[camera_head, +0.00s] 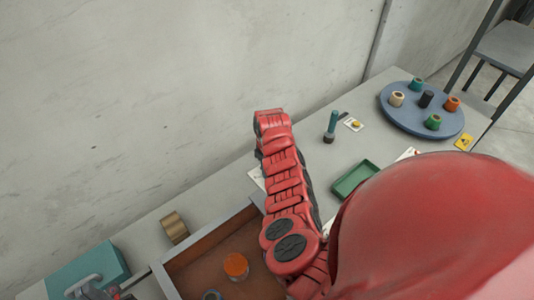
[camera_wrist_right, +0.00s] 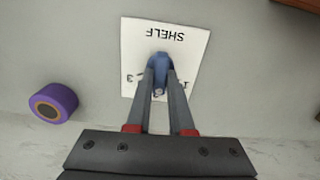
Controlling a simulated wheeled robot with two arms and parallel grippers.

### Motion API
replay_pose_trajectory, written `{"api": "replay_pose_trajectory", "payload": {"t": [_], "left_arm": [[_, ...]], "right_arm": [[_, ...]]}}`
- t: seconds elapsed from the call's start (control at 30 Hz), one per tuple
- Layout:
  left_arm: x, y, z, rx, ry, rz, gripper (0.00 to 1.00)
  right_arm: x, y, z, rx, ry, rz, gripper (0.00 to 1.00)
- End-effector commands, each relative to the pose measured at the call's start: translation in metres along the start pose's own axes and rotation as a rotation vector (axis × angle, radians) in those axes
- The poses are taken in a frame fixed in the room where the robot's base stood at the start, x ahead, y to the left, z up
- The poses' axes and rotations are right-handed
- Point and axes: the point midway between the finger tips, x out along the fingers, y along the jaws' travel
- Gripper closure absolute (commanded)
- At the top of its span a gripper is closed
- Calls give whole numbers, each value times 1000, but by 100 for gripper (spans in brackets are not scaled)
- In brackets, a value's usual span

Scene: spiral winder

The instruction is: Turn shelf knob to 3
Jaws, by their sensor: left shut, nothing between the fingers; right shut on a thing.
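In the right wrist view, a blue knob (camera_wrist_right: 159,68) stands on a white label card (camera_wrist_right: 192,42) that reads SHELF upside down. A 3 shows left of the knob and a partly hidden 1 to its right. My right gripper (camera_wrist_right: 160,80) is shut on the knob, its two grey fingers converging on it. The fingers cover part of the dial, so the exact pointer setting is unclear. In the head view, what looks like my left gripper (camera_head: 82,288) is at the bottom left by a teal box (camera_head: 100,264), shut and empty.
A purple roll (camera_wrist_right: 53,103) lies left of the card. In the head view, a blue round tray (camera_head: 450,122) holds several spools.

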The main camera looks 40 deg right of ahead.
Motion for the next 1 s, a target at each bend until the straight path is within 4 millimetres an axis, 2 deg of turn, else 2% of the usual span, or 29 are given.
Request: {"api": "replay_pose_trajectory", "payload": {"t": [0.6,1.0], "left_arm": [[35,-2,-6,0,0,0,100],[41,-2,-7,0,0,0,100]], "right_arm": [[-3,1,1,584,-2,-2,100],[0,2,2,920,-4,-3,100]]}}
